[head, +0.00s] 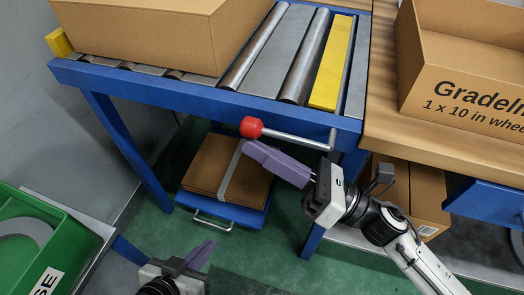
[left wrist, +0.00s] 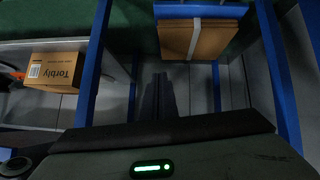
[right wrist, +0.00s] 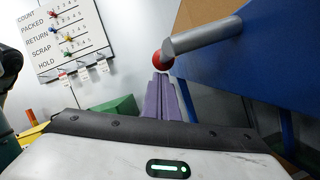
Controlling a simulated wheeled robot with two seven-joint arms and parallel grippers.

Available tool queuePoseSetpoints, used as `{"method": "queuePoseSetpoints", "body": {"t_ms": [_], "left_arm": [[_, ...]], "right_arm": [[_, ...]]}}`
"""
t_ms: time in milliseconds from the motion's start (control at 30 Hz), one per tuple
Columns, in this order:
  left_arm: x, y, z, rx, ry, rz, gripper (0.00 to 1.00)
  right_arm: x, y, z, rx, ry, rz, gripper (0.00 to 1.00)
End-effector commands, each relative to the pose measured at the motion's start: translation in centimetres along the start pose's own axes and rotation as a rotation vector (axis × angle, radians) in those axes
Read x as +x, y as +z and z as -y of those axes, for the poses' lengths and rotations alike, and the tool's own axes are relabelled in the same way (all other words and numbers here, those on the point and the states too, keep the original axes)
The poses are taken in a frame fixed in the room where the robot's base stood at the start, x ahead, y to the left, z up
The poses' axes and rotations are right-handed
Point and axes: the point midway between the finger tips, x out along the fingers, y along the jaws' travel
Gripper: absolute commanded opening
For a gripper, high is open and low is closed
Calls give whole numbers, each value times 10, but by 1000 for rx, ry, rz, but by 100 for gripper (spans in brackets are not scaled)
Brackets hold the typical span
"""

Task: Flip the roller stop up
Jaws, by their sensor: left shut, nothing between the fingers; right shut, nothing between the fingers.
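A lever with a metal rod (head: 295,137) and a red ball knob (head: 251,127) sticks out at the front right of the blue roller table (head: 210,97). The rod lies roughly level, with the knob at its left end. A yellow bar (head: 331,65) lies between the rollers near the table's right end. My right gripper (head: 251,149) is shut and empty, its purple fingertips close below the knob; in the right wrist view the tips (right wrist: 160,80) appear just under the knob (right wrist: 161,60). Contact is unclear. My left gripper (head: 203,251) is shut and empty, low and away from the table.
A large cardboard box (head: 150,35) sits on the rollers at left. A wooden bench (head: 385,105) with an open carton (head: 460,75) adjoins on the right. Brown flat cartons (head: 220,170) lie on a blue trolley below. A green bin (head: 40,235) stands at lower left.

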Motion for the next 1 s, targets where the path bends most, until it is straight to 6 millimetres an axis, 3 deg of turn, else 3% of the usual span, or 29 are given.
{"method": "queuePoseSetpoints", "body": {"t_ms": [67, 400, 567, 1000], "left_arm": [[7, 12, 0, -1, 6, 19, 0], [44, 23, -17, 39, 88, 122, 0], [39, 20, -20, 44, 96, 140, 0], [41, 22, -19, 40, 92, 134, 0]], "right_arm": [[1, -2, 1, 4, 11, 24, 0], [10, 14, -9, 26, 102, 206, 0], [17, 35, -19, 27, 117, 236, 0], [16, 30, -18, 29, 115, 232, 0]]}}
